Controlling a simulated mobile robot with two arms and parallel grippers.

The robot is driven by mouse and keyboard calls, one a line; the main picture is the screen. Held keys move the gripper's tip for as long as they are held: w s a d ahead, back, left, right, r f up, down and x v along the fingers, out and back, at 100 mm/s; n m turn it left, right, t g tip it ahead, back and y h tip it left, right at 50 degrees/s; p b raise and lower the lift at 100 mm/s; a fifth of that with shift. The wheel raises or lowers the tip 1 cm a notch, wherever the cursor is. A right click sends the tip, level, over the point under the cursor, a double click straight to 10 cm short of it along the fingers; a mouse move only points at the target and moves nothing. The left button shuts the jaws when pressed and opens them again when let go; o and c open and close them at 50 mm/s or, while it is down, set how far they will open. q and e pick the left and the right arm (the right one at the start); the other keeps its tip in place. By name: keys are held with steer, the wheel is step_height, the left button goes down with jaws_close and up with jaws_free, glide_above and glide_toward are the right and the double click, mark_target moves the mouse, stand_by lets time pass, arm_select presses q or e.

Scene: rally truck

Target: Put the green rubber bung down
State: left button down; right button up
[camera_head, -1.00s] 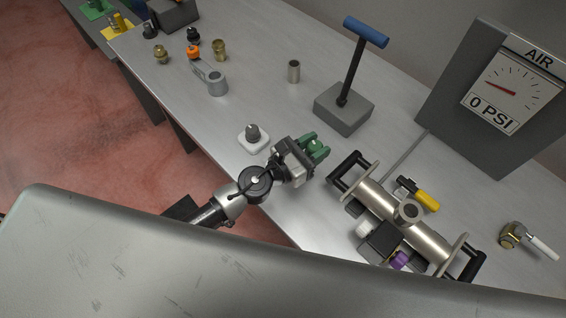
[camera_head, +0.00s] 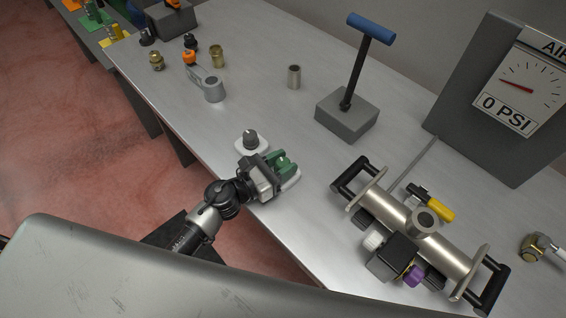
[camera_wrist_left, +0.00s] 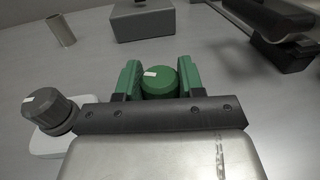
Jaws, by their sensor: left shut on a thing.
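My left gripper (camera_head: 283,163) is shut on the green rubber bung (camera_wrist_left: 159,83). In the left wrist view the bung sits between the two green fingers, its round top with a white mark facing the camera. In the head view the fingers mostly hide the bung. A white pad (camera_head: 292,181) shows partly beneath the gripper; whether the bung touches it is hidden. A dark grey bung (camera_head: 250,138) stands on another white pad (camera_head: 239,146) just left of the gripper. It also shows at the left of the wrist view (camera_wrist_left: 50,107). My right gripper is out of view.
A steel manifold (camera_head: 440,248) with black handles lies to the right, with a yellow-handled valve (camera_head: 435,205) behind it. A grey block (camera_head: 346,117) with a blue T-handle and a small steel cylinder (camera_head: 294,77) stand farther back. The bench between them is clear.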

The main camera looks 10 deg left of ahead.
arm_select(q)
steer(key=shift+f, duration=0.1)
steer(key=c, duration=0.7)
jaws_free()
steer(key=shift+r, duration=0.3)
steer(key=b+v, duration=0.1)
steer(key=v, duration=0.2)
steer(key=b+v, duration=0.1)
steer(key=v, duration=0.3)
steer(key=b+v, duration=0.1)
steer(key=v, duration=0.3)
steer(key=shift+f+b, duration=0.3)
steer(key=shift+b, duration=0.05)
steer(key=shift+s+a+r, duration=0.15)
steer(key=shift+s+a, duration=0.2)
steer(key=shift+s, duration=0.1)
